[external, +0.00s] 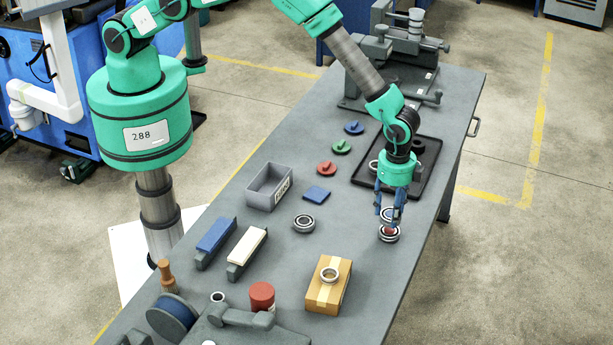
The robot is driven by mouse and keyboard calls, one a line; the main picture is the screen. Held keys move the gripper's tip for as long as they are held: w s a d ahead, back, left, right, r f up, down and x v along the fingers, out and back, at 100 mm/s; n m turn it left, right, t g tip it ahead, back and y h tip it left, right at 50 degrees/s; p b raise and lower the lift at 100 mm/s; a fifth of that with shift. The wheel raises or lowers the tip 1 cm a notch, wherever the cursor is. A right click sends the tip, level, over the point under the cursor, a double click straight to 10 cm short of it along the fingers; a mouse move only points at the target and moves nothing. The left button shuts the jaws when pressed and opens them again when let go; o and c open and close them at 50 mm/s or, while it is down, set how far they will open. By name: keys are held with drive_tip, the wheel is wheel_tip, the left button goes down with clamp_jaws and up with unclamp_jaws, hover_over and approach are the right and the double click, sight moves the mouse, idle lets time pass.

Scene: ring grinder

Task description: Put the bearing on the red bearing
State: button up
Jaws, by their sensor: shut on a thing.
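My gripper (391,212) points down over the right part of the grey table and is shut on a silver bearing (386,215). Its blue fingers partly cover this bearing. The red bearing (388,234), a dark and silver ring with red in its middle, lies on the table just below. The held bearing appears directly above it, with red showing between them. I cannot tell from this view whether the two touch.
A black tray (428,178) with round parts lies behind my gripper. A grey bin (262,196) stands left. The table is clear around the red bearing.

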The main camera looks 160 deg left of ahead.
drive_tip(key=shift+w+a, duration=0.1)
idle(0.3)
drive_tip(key=shift+f+p, duration=0.35)
drive_tip(key=shift+f, duration=1.35)
drive_tip(key=shift+f, duration=0.15)
drive_tip(key=o, duration=1.4)
drive_tip(key=shift+r+b, duration=0.8)
drive_tip(key=shift+r, duration=5.35)
